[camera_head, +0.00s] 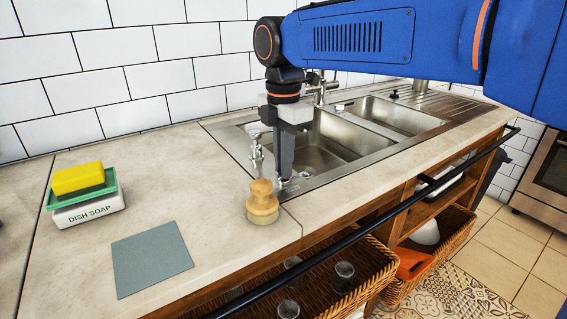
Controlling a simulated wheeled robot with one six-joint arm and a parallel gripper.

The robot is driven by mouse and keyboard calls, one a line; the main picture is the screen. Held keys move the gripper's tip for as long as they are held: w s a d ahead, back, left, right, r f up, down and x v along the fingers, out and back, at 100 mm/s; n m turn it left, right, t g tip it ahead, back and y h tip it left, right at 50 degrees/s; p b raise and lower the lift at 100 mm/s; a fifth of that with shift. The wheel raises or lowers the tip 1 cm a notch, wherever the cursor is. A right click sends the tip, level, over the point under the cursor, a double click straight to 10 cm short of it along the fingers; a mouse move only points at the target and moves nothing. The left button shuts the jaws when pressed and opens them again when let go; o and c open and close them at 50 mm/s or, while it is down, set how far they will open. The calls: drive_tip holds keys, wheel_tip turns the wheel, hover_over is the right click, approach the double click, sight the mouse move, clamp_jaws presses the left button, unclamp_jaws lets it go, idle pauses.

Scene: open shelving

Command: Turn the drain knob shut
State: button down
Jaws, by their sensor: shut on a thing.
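My gripper (285,178) points straight down at the front left corner of the steel sink (222,127). Its fingers are shut on a small metal knob (287,184) at the sink rim, which I take to be the drain knob. The fingers hide most of the knob, so I cannot tell which way it is turned. The left basin (325,150) lies just to the right of the fingers.
A wooden brush (262,203) stands in front of the gripper, and a soap dispenser (256,150) stands close to its left. A dish soap holder with a yellow sponge (78,177) and a grey cloth (151,258) lie on the left counter. A dark rail (410,203) runs along the front.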

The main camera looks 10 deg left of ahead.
drive_tip(key=c, duration=1.9)
unclamp_jaws()
drive_tip(key=shift+o, duration=0.2)
wheel_tip(320, 180, up, 18)
drive_tip(key=shift+f, duration=0.25)
